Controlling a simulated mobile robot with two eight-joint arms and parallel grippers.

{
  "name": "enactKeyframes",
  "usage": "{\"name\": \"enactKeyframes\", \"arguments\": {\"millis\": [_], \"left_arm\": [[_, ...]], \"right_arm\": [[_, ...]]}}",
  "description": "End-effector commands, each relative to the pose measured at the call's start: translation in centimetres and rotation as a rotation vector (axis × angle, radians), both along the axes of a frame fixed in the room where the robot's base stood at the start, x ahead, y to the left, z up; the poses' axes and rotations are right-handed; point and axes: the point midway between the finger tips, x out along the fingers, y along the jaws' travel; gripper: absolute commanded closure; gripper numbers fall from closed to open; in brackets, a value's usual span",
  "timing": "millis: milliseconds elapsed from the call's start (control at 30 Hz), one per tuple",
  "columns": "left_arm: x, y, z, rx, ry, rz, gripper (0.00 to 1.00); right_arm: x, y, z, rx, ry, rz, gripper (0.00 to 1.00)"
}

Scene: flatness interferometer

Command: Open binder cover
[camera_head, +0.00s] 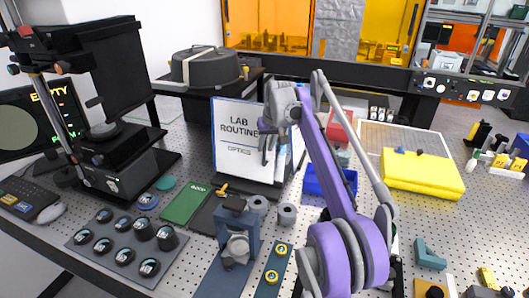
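The binder (237,140) stands upright on a dark stand on the perforated bench, a little left of centre. Its white front reads "LAB ROUTINE" and "OPTICS" inside a dark blue edge, and the cover looks closed. My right arm reaches up from the lower right, and its grey gripper (268,148) is in front of the binder's right edge. I cannot tell whether the gripper touches the cover, or whether its fingers are apart. The arm's wrist hides the binder's upper right corner. My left gripper is out of view.
A blue tray (326,181) lies just right of the binder, partly behind my arm. A green pad (184,204) and dark pad lie in front, with grey cylinders (287,213) nearby. A black instrument (110,150) stands left; a yellow case (422,172) lies right.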

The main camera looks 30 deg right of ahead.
Motion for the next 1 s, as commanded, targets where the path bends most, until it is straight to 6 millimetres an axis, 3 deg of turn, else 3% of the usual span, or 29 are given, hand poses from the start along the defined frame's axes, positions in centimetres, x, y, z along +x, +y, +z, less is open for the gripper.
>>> {"name": "enactKeyframes", "arguments": {"millis": [200,567,700,1000], "left_arm": [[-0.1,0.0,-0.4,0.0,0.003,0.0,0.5],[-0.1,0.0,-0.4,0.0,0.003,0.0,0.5],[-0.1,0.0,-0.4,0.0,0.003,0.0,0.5],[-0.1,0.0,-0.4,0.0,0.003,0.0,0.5]], "right_arm": [[1.0,-0.1,-2.3,0.0,0.0,0.0,0.73],[1.2,-0.1,-2.7,0.0,0.0,0.0,0.73],[1.2,-0.1,-2.7,0.0,0.0,0.0,0.98],[1.2,-0.1,-2.7,0.0,0.0,0.0,1.0]]}}
